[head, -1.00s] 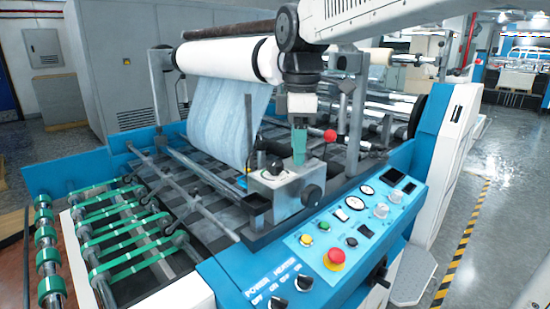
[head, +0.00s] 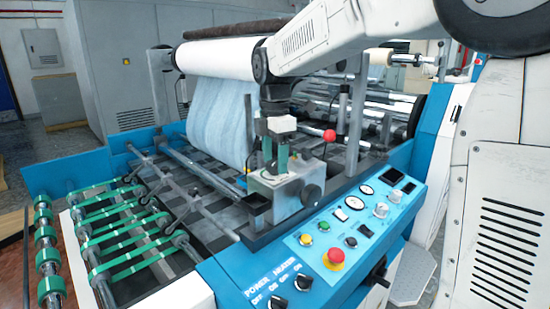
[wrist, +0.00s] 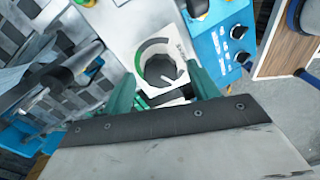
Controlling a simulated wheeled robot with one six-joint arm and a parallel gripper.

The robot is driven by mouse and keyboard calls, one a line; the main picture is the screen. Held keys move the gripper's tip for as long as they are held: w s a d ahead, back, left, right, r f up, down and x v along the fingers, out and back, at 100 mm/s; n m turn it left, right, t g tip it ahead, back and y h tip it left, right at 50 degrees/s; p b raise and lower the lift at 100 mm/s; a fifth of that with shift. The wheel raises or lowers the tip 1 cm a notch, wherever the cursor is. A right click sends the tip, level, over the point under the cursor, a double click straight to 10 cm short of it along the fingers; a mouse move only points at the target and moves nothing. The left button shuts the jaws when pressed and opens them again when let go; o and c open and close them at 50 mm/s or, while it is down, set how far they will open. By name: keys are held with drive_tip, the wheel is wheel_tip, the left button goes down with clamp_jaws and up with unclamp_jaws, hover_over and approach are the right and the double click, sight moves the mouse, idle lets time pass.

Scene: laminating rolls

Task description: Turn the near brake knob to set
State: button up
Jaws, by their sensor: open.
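The brake knob (wrist: 158,68) is a round dark dial with a pale pointer line, set in a white plate with a green arc and small lettering in the wrist view. Its plate is on a grey box (head: 297,193) beside the blue control panel in the head view. My gripper (head: 275,162) points down over the top of this box. Its green fingers (wrist: 160,80) are apart, one on each side of the dial, with nothing held. Whether they touch the knob cannot be told. In the head view the fingers mostly hide the dial.
A red ball-ended lever (head: 329,135) stands behind. The blue panel (head: 385,225) carries a red emergency button (head: 334,257) and several switches. Green belts (head: 125,235) lie at left; a white film roll (head: 220,58) is behind.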

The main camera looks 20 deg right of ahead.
drive_tip(key=shift+f, duration=0.2)
drive_tip(key=c, duration=1)
